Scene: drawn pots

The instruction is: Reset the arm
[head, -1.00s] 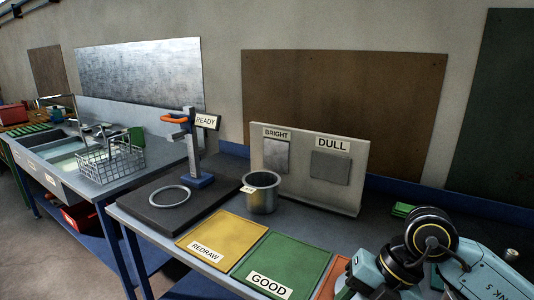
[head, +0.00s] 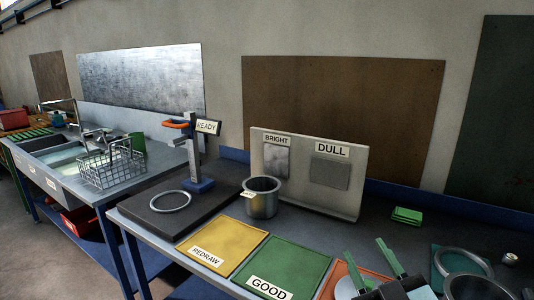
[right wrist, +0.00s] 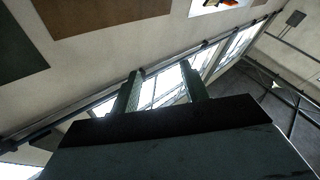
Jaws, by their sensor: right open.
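My right gripper (head: 372,262) is at the lower right of the head view, its two green fingers apart with nothing between them. The same fingers show in the right wrist view (right wrist: 163,88), pointing at the upper wall and windows, with no object between them. A metal pot (head: 262,200) stands upright on the bench in front of the BRIGHT and DULL sample board (head: 312,198), to the left of the gripper and apart from it. My left gripper is not in view.
A yellow REDRAW mat (head: 228,240), a green GOOD mat (head: 296,252) and an orange mat lie along the bench front. A dark plate with a ring (head: 170,201) and a READY post (head: 193,160) stand left. A wire basket (head: 112,167) is by the sink. A green block (head: 407,215) lies at right.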

